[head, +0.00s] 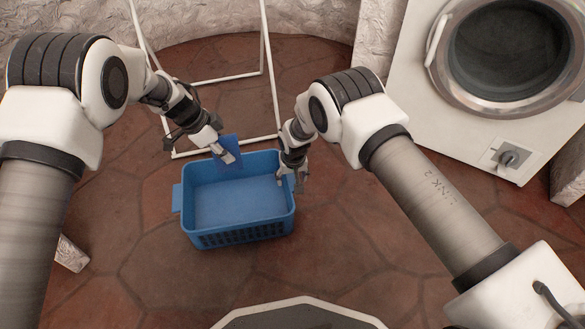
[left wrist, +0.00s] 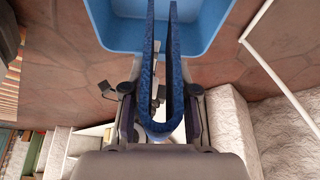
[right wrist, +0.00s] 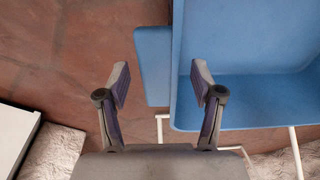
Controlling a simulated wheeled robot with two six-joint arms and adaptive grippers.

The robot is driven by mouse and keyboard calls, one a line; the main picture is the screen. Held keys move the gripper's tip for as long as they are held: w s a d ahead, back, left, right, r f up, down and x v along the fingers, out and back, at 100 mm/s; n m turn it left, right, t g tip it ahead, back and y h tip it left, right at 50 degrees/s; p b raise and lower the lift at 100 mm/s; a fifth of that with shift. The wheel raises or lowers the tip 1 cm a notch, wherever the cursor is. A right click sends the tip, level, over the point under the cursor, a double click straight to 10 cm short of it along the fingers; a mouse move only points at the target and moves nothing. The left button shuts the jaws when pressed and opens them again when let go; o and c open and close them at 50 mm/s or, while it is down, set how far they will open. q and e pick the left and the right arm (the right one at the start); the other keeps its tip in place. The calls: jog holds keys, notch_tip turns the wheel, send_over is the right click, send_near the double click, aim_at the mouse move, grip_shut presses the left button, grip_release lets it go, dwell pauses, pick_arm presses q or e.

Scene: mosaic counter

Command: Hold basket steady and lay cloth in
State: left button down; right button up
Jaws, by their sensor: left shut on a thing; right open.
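A blue plastic basket (head: 240,200) stands upright on the floor, its inside empty. A dark blue cloth (head: 227,146) is pinched, folded over, in my left gripper (head: 225,155) at the basket's back rim. In the left wrist view the cloth (left wrist: 160,125) hangs in two layers between the fingers, reaching over the basket (left wrist: 125,35). My right gripper (head: 292,183) is at the basket's right rim. In the right wrist view my right gripper (right wrist: 160,85) is open, with its fingers on either side of the basket's side wall and handle tab (right wrist: 152,68); no grip on it shows.
A white rod frame (head: 270,70) stands on the floor behind the basket. A white front-loading washer (head: 465,125) with a round door is at the right. A pale block (head: 71,254) lies at the left. The tiled floor in front of the basket is clear.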

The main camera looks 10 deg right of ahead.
jog(key=shift+f, duration=0.35)
grip_shut()
pick_arm(q)
jog(key=n+t+y, duration=0.1)
jog(key=n+t, duration=0.2)
jog(key=n, duration=0.5)
send_over(232, 210)
notch_tip(232, 210, down, 22)
jog(key=shift+r, duration=0.2)
